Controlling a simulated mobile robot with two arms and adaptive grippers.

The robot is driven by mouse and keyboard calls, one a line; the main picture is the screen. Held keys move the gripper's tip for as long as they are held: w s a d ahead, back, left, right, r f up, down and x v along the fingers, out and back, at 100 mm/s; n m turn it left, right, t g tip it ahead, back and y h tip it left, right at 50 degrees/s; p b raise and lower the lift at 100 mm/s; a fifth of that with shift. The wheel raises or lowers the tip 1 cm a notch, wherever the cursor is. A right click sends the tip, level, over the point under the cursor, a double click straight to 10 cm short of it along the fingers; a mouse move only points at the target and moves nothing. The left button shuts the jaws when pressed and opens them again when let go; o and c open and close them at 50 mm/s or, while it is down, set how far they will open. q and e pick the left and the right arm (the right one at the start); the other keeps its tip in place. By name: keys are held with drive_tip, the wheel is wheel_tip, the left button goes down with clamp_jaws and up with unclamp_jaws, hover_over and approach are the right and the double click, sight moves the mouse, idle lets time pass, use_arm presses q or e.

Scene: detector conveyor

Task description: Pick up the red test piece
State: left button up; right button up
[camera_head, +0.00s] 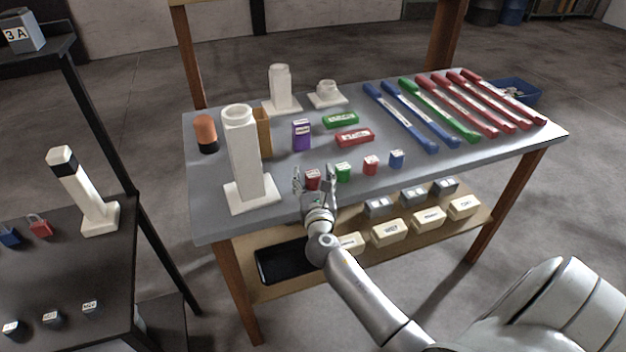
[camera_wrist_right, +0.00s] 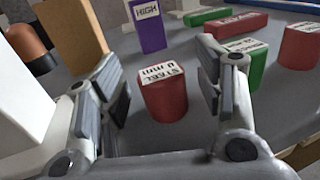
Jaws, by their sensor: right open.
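A red test piece (camera_head: 313,178) with a white label on top stands upright on the grey table, near its front edge. In the right wrist view the red piece (camera_wrist_right: 163,96) stands between the fingers, and the label seems to read "STEEL" and "8 mm". My right gripper (camera_head: 314,179) is open around it, with a finger on each side. In the wrist view the gripper (camera_wrist_right: 160,95) shows a gap to the piece on both sides. A second red block (camera_head: 370,165) stands farther right. My left gripper is not in view.
A green block (camera_head: 343,172) stands close right of my right gripper, with a blue block (camera_head: 396,159) beyond. A tall white column (camera_head: 243,160) stands to the left. A purple block (camera_head: 301,134) and flat green and red blocks lie behind.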

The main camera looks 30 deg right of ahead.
drive_tip(key=shift+w+d, duration=0.25)
drive_tip(key=shift+w, duration=0.2)
drive_tip(key=shift+r, duration=0.1)
drive_tip(key=c, duration=1.1)
